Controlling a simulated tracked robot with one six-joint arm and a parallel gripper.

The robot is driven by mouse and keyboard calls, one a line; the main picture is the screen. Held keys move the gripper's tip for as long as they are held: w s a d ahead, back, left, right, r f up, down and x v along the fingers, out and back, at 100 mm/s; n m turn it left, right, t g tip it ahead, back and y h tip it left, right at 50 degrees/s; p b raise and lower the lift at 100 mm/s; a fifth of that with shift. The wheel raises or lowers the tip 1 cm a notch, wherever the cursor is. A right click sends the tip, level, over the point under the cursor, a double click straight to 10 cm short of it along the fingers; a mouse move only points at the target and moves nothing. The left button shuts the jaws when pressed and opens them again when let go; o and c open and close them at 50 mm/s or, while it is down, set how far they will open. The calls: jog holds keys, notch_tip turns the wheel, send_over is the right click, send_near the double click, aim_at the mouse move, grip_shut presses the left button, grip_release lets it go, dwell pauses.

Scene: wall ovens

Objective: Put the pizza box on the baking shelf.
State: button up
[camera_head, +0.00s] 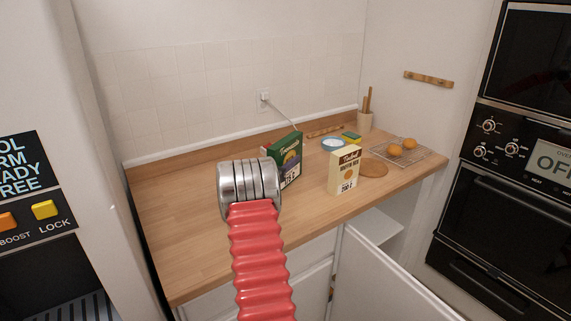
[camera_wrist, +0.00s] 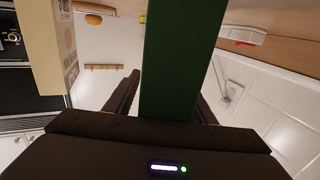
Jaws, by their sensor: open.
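A green box (camera_head: 291,155) stands upright on the wooden counter in the head view; its print is too small to read surely, so I cannot tell if it is the pizza box. In the wrist view a green box (camera_wrist: 170,40) stands between the two dark fingers of my gripper (camera_wrist: 165,90), with a finger on each side. The jaws are open. In the head view the metal end of my arm hides the gripper. A cream box (camera_head: 344,171) stands to the right; it also shows in the wrist view (camera_wrist: 42,45). A white shelf (camera_head: 376,233) shows inside an open cupboard below the counter.
A wire rack with orange-brown round items (camera_head: 411,154), a round wooden board (camera_head: 373,168), a blue-rimmed bowl (camera_head: 332,144) and a utensil pot (camera_head: 366,118) are behind. An open cupboard door (camera_head: 380,280) juts out below. Ovens (camera_head: 510,230) stand right. The counter's left (camera_head: 175,210) is clear.

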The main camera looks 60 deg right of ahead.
aim_at(286, 140)
jog(key=shift+c, duration=0.5)
grip_shut()
jog(key=shift+r, duration=0.1)
notch_tip(286, 140, up, 10)
jog(key=shift+f, duration=0.1)
dwell(0.5)
dwell(0.5)
